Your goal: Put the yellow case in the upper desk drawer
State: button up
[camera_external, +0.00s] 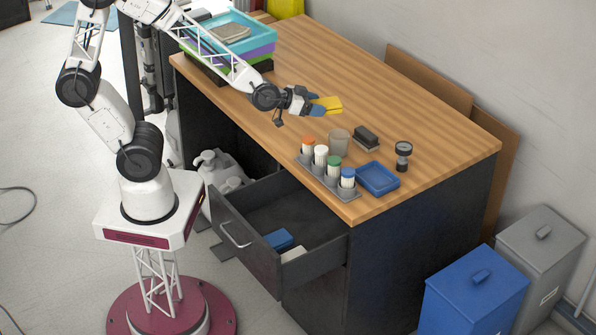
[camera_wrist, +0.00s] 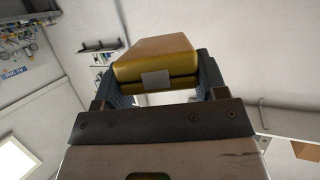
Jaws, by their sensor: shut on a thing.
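The yellow case (camera_external: 333,103) is held in my gripper (camera_external: 316,105) above the wooden desk top, toward its middle. In the wrist view the yellow case (camera_wrist: 156,62) sits between the two fingers of my gripper (camera_wrist: 160,80), with a small grey patch on its near side. The upper desk drawer (camera_external: 275,222) is pulled open at the front of the desk, below and nearer than my gripper. A blue thing (camera_external: 280,240) and a whitish thing (camera_external: 294,254) lie inside near its front.
A grey rack (camera_external: 327,180) with several capped bottles stands near the desk edge above the drawer. Beside it are a blue tray (camera_external: 378,177), a beaker (camera_external: 339,142), a dark block (camera_external: 366,138) and a small dark stand (camera_external: 403,156). Stacked trays (camera_external: 228,48) occupy the far left.

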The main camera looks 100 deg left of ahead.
jog(key=s+f+n+g+y, duration=0.1)
jog(key=s+f, duration=0.2)
jog(key=s, duration=0.7)
jog(key=s+f+n+y, duration=0.1)
jog(key=s+f, duration=0.2)
jog(key=s, duration=0.7)
jog(key=s+f, duration=0.3)
jog(key=f, duration=0.3)
jog(key=shift+d+f+g, duration=0.25)
jog(key=shift+d+g, duration=0.05)
jog(key=shift+w+a, duration=0.2)
jog(key=shift+w, duration=0.15)
jog(key=shift+w+a+f, duration=0.2)
jog(key=shift+w+a, duration=0.8)
jog(key=shift+w, duration=1)
jog(key=shift+w+a+f, duration=0.25)
jog(key=shift+w+a, duration=0.8)
jog(key=shift+w, duration=0.95)
jog(key=shift+w+a+f, duration=0.2)
jog(key=shift+w+a, duration=0.8)
jog(key=shift+w, duration=1)
